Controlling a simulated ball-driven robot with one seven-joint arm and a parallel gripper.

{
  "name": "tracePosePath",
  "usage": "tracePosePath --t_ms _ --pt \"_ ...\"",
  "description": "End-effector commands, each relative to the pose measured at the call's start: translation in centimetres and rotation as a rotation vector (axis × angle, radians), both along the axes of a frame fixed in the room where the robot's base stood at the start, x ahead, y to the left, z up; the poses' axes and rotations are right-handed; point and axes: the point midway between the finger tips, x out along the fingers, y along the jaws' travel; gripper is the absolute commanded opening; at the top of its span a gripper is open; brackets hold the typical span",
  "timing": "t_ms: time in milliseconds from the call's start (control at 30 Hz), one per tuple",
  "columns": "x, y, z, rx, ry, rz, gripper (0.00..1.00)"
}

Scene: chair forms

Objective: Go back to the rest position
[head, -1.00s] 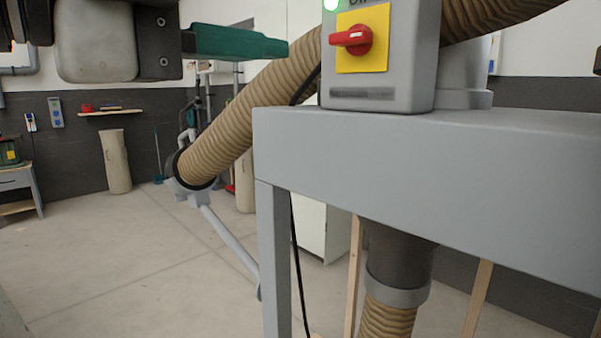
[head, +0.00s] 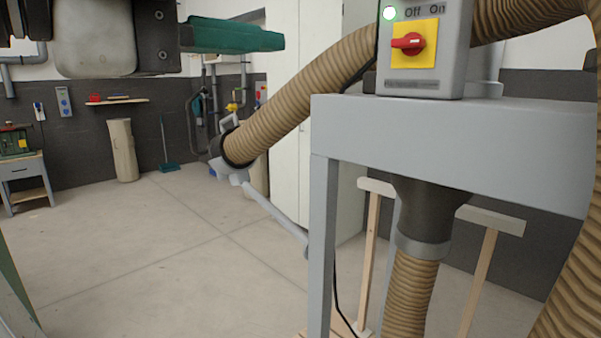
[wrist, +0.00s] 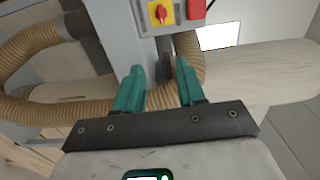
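My gripper shows in the wrist view (wrist: 160,88) with two teal fingers standing apart and nothing between them. In the head view, part of my gripper (head: 232,36) is at the top left: a grey body and one teal finger pointing right. The other finger is not seen there. The gripper is in the air, left of the grey machine with the red and yellow switch (head: 413,43). The switch also shows beyond the fingers in the wrist view (wrist: 160,12).
A grey machine frame (head: 450,145) with ribbed tan hoses (head: 310,90) fills the right side. A white cabinet (head: 350,200) stands behind it. A small bench (head: 25,180) and a tan cylinder (head: 122,150) stand at the far left. The floor (head: 150,245) at left centre is clear.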

Motion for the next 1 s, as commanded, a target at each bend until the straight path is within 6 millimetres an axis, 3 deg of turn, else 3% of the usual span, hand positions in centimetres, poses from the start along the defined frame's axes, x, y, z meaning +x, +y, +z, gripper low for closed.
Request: tracePosePath --t_ms 367,567,667,800,1000 --pt "4.3 -1.5 -5.5 -0.119 0.200 0.045 0.39" --pt "7.5 -3.5 -10.7 -0.222 0.382 0.094 0.39" --pt "9.3 -5.2 -14.5 -0.287 0.508 0.130 0.39" --pt "11.6 -9.0 -21.9 -0.402 0.749 0.214 0.39" --pt "11.9 -15.7 -33.1 -0.546 1.099 0.387 0.39"
